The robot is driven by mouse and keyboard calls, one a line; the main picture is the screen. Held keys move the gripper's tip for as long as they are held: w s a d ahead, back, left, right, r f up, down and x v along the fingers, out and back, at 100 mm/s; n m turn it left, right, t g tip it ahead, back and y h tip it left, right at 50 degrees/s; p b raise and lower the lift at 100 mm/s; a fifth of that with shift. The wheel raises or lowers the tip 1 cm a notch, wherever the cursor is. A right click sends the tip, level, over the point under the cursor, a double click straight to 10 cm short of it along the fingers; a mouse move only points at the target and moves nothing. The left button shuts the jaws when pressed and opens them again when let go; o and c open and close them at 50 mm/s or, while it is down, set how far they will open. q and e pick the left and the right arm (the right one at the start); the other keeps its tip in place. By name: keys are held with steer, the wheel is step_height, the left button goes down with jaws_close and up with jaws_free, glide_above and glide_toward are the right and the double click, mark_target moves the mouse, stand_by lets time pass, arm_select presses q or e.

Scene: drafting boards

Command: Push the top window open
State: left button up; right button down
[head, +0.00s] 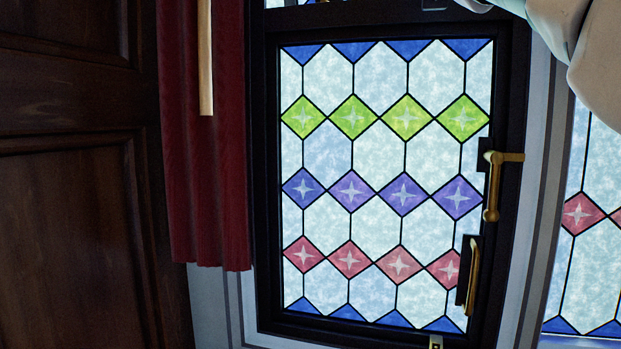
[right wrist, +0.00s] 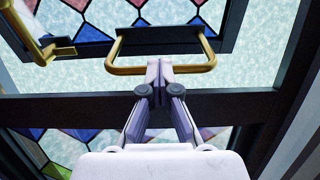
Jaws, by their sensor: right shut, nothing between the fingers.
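The top window shows only as a strip of its lower part at the upper edge of the head view (head: 300,2). In the right wrist view its dark-framed sash (right wrist: 90,52) has coloured glass and a brass U-shaped handle (right wrist: 118,50) on its lower rail. The sash's lower edge looks apart from the dark crossbar (right wrist: 240,104), with a pale mottled surface between. My right gripper (right wrist: 158,70) is shut and empty, its fingertips in front of the handle's middle; contact is unclear. Its arm shows at the head view's upper right. My left gripper is out of view.
The lower stained-glass window (head: 380,150) has a brass lever (head: 492,190) and a brass handle (head: 472,290) on its right side. A red curtain (head: 205,180) and dark wood panelling (head: 70,220) are at left. Another brass fitting (right wrist: 45,55) is left in the wrist view.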

steer(key=shift+p+x, duration=0.35)
steer(key=shift+x, duration=0.45)
steer(key=shift+s+a+f+b, duration=0.1)
steer(key=shift+s+f+b, duration=0.25)
steer(key=shift+s, duration=0.1)
steer(key=s+a+b, duration=0.2)
steer(key=s+b, duration=0.3)
steer(key=s, duration=0.4)
steer(key=s+a+b, duration=0.3)
steer(key=s+b, duration=0.2)
steer(key=s, duration=0.4)
steer(key=shift+a+r, duration=0.15)
